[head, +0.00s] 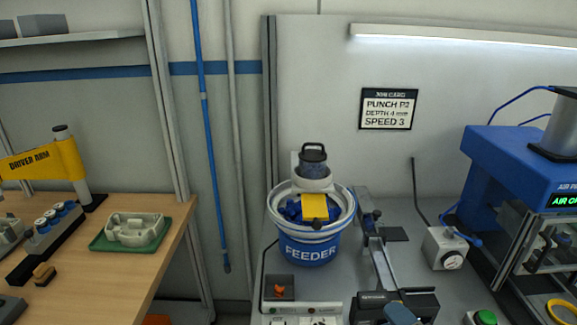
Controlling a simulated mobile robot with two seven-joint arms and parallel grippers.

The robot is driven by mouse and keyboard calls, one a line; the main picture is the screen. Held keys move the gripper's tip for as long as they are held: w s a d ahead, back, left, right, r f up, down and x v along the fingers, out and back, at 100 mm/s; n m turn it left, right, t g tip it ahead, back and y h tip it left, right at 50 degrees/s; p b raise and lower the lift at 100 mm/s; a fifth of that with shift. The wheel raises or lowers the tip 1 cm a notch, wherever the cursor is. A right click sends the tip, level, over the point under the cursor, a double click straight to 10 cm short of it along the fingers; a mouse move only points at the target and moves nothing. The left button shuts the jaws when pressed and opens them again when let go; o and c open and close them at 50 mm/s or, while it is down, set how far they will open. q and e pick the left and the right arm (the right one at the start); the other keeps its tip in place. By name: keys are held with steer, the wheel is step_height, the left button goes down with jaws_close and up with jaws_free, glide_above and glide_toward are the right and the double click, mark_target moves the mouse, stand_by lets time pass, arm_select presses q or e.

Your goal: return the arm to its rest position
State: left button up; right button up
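Neither of my grippers nor any part of my arms that I can be sure of shows in the head view. A dark container with a handle (313,160) stands in a white holder above the bowl.
A wooden table (120,265) at left carries a yellow driver arm (45,160) and a green tray (108,241) with a grey casing. A blue press (510,160) stands at right, by a gauge box (446,248). A floor gap separates table and bench.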

steer(key=s+d+f+m+g+h+p, duration=0.1)
steer(key=s+f+m+g+p, duration=0.1)
steer(key=s+f+m, duration=0.3)
steer(key=s+f+m+g+h+p, duration=0.2)
steer(key=s+f+m+p, duration=0.3)
steer(key=f+m, duration=0.9)
steer(key=shift+s+d+f+g+h, duration=0.3)
steer(key=shift+s+d+f+g, duration=0.1)
steer(key=shift+s+g, duration=0.35)
stand_by(0.5)
